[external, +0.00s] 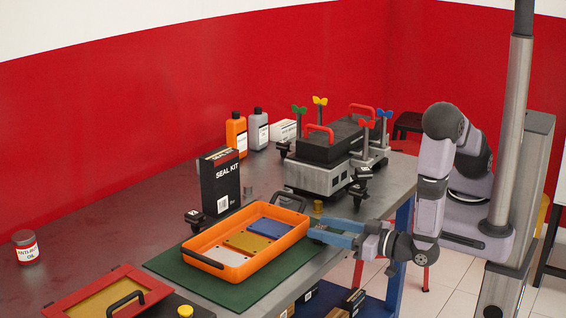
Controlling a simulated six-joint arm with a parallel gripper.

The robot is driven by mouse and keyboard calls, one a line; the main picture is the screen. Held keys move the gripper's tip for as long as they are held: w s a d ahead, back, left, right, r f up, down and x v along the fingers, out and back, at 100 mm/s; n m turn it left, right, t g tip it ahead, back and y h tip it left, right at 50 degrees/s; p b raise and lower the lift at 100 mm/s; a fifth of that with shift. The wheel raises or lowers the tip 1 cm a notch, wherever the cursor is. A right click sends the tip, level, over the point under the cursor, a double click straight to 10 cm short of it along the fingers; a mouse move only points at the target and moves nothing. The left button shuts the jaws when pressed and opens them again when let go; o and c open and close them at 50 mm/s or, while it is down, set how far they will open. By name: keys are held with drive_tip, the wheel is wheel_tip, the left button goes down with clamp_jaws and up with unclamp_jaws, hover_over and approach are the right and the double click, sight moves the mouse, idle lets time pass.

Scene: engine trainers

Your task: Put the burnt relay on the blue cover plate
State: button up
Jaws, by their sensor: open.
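The blue cover plate (268,226) lies flat in the orange tray (205,262), at its far right end. A mustard plate (249,242) and a pale plate (221,256) lie beside it in the same tray. I cannot pick out the burnt relay for sure. Small dark parts with pale labels sit beside the seal kit box (195,217), left of the engine (284,148) and right of it (358,190). I cannot tell whether any is burnt. My gripper (313,232) is open at the tray's right end, with nothing visible between its fingers.
The tray stands on a green mat (250,290). The tall black seal kit box (220,180) stands behind it. The engine trainer (325,165) with coloured wing knobs stands farther back. A red frame (105,295) lies front left. The bench's left middle is clear.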

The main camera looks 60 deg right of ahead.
drive_tip(key=shift+w, duration=0.75)
drive_tip(key=shift+a, duration=0.1)
drive_tip(key=c, duration=1.1)
drive_tip(key=shift+r, duration=0.15)
drive_tip(key=shift+r+p, duration=0.4)
drive_tip(key=shift+r, duration=4.45)
drive_tip(key=shift+r, duration=0.1)
wheel_tip(320, 180, up, 9)
drive_tip(key=p, duration=0.9)
hover_over(320, 226)
